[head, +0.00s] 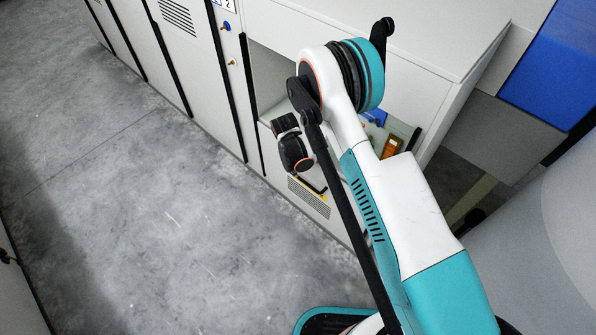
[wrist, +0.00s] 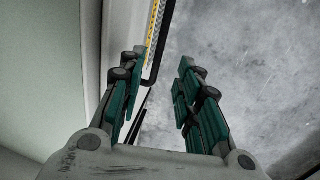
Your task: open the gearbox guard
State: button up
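The likely gearbox guard is a light, low panel (head: 281,168) on the machine's side, with a slotted grille. A black bar handle (head: 313,186) and a yellow strip (head: 323,197) show beside my dark wrist in the head view. In the wrist view the black handle (wrist: 160,45) stands beyond and partly between my fingertips, and the yellow strip (wrist: 153,28) lies along the panel's edge. My gripper (wrist: 162,62) is open, with a clear gap between its fingers. I cannot tell whether a finger touches the handle. My arm hides part of the panel.
Tall light cabinets (head: 189,50) with dark seams run along the left of the machine. An open recess (head: 270,75) lies above the panel, with an orange item (head: 391,147) inside, right of my arm. The concrete floor (head: 130,200) in front is clear.

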jog(key=shift+s+a+r, duration=0.1)
jog(key=shift+s+r, duration=0.05)
jog(key=shift+r, duration=0.6)
jog(key=shift+s+a+r, duration=0.1)
jog(key=shift+r, duration=0.65)
jog(key=shift+r, duration=0.1)
